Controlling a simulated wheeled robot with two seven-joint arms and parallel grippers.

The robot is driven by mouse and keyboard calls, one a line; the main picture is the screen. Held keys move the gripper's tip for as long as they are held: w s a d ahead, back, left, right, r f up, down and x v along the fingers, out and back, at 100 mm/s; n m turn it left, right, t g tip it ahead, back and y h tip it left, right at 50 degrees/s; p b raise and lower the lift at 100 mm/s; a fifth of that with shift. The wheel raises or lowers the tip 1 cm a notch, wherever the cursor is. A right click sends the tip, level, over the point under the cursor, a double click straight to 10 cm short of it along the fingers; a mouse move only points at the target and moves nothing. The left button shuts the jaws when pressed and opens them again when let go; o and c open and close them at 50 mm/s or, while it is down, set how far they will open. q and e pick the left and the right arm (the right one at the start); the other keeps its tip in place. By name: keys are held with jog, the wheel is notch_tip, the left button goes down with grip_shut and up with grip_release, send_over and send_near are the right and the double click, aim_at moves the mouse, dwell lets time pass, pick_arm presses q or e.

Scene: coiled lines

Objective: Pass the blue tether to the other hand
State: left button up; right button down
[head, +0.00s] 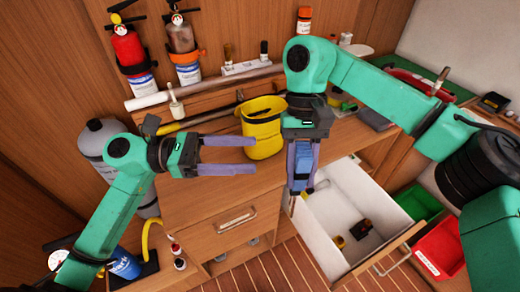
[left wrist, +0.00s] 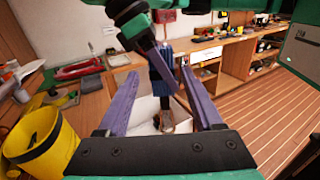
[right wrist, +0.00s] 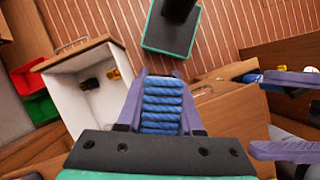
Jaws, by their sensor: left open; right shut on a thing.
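The blue tether (head: 303,160) is a coiled blue rope bundle. My right gripper (head: 302,188) points down and is shut on it, above the open drawer's left side. In the right wrist view the rope coils (right wrist: 161,108) fill the space between the fingers. My left gripper (head: 256,155) is open and empty, its fingers pointing right toward the tether, with a gap between. In the left wrist view the tether (left wrist: 175,48) shows ahead, beyond and between the open left fingers (left wrist: 158,72). The tether's lower end is partly hidden by the right fingers.
A yellow bucket (head: 262,135) stands on the counter behind both grippers. The open white drawer (head: 345,205) holds a few small items. Green (head: 417,203) and red (head: 440,250) bins are at right. Fire extinguishers (head: 129,55) hang at the back left. A grey cylinder (head: 100,140) stands near my left arm.

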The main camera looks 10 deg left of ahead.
aim_at(306, 154)
jog(key=shift+s, duration=0.1)
pick_arm(q)
jog(key=d, duration=0.4)
jog(key=w+d, duration=0.1)
jog(key=d, duration=0.3)
jog(key=w+d, duration=0.1)
jog(key=d, duration=0.3)
jog(key=shift+c, duration=0.3)
jog(key=c, duration=1)
grip_shut()
pick_arm(e)
jog(key=shift+c, duration=2.4)
grip_release()
jog(key=shift+r, duration=0.15)
